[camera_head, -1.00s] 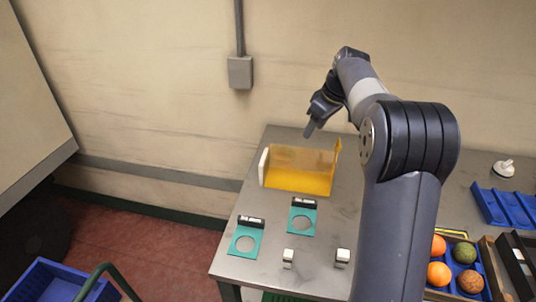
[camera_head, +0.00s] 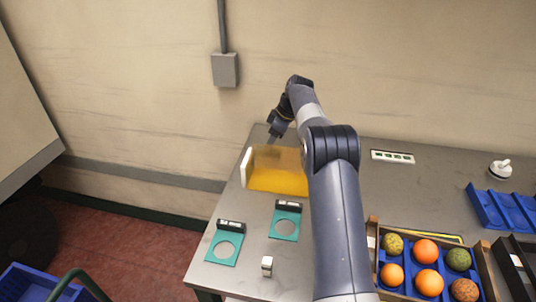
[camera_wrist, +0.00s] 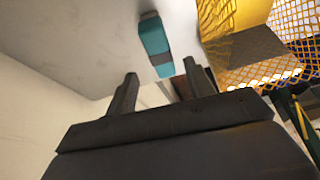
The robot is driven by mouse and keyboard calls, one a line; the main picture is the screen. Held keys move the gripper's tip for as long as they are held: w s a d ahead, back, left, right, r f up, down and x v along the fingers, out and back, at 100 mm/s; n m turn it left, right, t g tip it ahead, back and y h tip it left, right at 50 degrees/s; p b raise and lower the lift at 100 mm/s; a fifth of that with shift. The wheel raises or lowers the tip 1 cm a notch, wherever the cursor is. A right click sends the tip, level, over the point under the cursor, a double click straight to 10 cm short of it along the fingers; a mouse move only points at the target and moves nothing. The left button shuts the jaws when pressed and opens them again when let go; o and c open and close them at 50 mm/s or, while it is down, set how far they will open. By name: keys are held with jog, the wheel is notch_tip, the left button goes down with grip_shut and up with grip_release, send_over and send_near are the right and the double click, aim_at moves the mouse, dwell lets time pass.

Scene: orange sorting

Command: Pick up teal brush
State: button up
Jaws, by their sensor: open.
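The teal brush (camera_wrist: 156,45) lies on the grey table in the wrist view, with a teal body, a dark grey band and a hidden far end. My gripper (camera_wrist: 161,69) is open, its two dark fingers pointing toward the brush with nothing held between them. In the head view my gripper (camera_head: 272,134) is low behind the amber see-through guard (camera_head: 278,182). I cannot make out the brush in the head view.
The amber guard (camera_wrist: 235,40) stands close to the brush on the right. A fruit crate (camera_head: 374,228) and blue tray (camera_head: 495,210) are at right.

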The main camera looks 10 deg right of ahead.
jog(key=x, duration=0.3)
jog(key=p+x, duration=0.1)
jog(key=x, duration=0.1)
jog(key=shift+s+d+f, duration=0.2)
jog(key=shift+s+f, duration=0.05)
jog(key=shift+s, duration=0.05)
jog(key=c, duration=1.1)
